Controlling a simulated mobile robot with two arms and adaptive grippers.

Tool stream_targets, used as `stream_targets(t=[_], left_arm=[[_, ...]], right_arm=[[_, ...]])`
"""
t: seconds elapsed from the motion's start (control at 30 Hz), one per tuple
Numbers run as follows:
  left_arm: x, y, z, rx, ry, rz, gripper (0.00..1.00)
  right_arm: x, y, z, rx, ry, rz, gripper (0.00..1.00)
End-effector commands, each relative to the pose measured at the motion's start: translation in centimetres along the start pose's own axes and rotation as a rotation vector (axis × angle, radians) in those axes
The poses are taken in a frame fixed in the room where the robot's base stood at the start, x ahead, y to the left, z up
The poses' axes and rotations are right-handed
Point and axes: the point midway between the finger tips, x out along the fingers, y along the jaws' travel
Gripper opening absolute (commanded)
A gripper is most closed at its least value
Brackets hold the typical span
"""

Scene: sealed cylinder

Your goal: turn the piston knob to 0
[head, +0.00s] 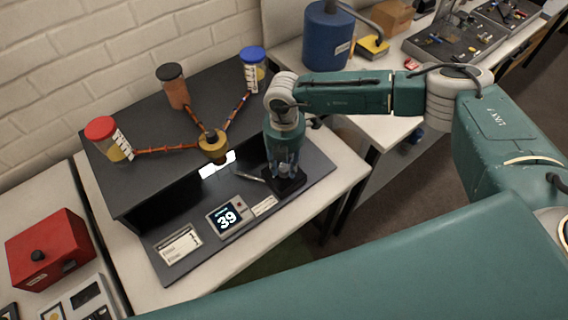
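A black apparatus (150,165) stands on the white table, with a small display (227,217) reading 39 on its front ledge. My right gripper (284,174) points down at the right end of that ledge, over a dark raised base (297,184). The piston knob cannot be made out; the gripper covers the spot above the base. Whether the fingers touch or close on anything there cannot be told. A thin metal rod (249,177) lies left of the gripper. My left gripper is not in view.
Red-capped (108,138), dark-capped (174,86) and blue-capped (253,68) containers stand on the apparatus, joined by tubes to a brass-coloured hub (212,146). A red box (47,250) is at left. A blue cylinder (327,38) stands behind my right arm.

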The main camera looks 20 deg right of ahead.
Motion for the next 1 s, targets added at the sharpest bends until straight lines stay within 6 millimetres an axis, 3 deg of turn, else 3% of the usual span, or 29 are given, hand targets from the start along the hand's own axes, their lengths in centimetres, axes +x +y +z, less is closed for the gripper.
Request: stream_targets(t=[0.03,0.13,0.57,1.0], left_arm=[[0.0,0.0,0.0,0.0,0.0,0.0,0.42],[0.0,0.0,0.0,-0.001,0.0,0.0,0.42],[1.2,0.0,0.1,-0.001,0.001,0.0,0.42],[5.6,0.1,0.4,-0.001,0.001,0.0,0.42]], right_arm=[[0.0,0.0,0.0,0.0,0.0,0.0,0.17],[0.0,0.0,0.0,0.0,0.0,0.0,0.0],[0.2,0.1,0.1,-0.083,-0.002,0.001,0.0],[0.4,0.2,0.2,-0.446,-0.005,0.003,0.0]])
